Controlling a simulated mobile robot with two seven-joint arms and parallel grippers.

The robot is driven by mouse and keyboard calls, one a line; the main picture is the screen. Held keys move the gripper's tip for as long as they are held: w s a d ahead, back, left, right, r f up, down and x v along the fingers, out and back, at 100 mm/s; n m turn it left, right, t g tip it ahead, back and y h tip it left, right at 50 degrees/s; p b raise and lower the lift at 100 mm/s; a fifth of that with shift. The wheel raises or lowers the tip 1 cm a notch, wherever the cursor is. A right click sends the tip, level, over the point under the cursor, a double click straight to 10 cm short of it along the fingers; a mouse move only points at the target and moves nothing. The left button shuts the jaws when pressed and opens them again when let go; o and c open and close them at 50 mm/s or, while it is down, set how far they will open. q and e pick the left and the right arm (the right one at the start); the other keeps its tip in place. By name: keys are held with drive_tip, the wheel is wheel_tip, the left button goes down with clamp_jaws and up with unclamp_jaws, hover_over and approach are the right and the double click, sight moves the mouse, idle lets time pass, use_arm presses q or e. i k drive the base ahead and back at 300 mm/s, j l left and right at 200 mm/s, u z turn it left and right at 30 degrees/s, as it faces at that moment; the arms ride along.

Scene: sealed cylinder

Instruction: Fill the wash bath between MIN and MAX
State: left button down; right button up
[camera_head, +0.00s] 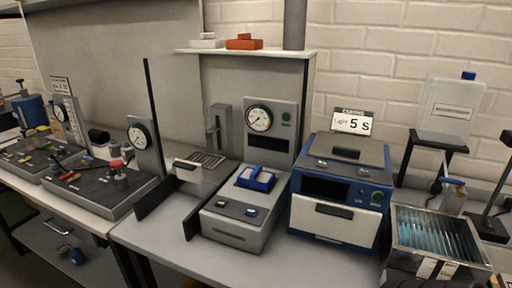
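The wash bath appears to be the open metal basin (402,232) at the lower right, with blue-green, ribbed-looking contents. I cannot tell the liquid level. Two small pale tags (436,269) sit on its front; their writing is too small to read. Behind it stands a tap-like fitting (453,195) with a blue lever on top. A whitish tank (452,108) with a blue cap rests on a black stand (437,143) above and behind the bath. Neither of my grippers can be made out in this view.
A blue-and-grey machine (342,190) with a "5 s" sign (352,122) stands close left of the bath. A grey unit with a gauge (259,118) and blue block (255,179) is further left. Dark trays (95,185) hold tools at far left. The front bench strip (240,268) is clear.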

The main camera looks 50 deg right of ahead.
sight(462, 181)
drive_tip(key=z, duration=2.95)
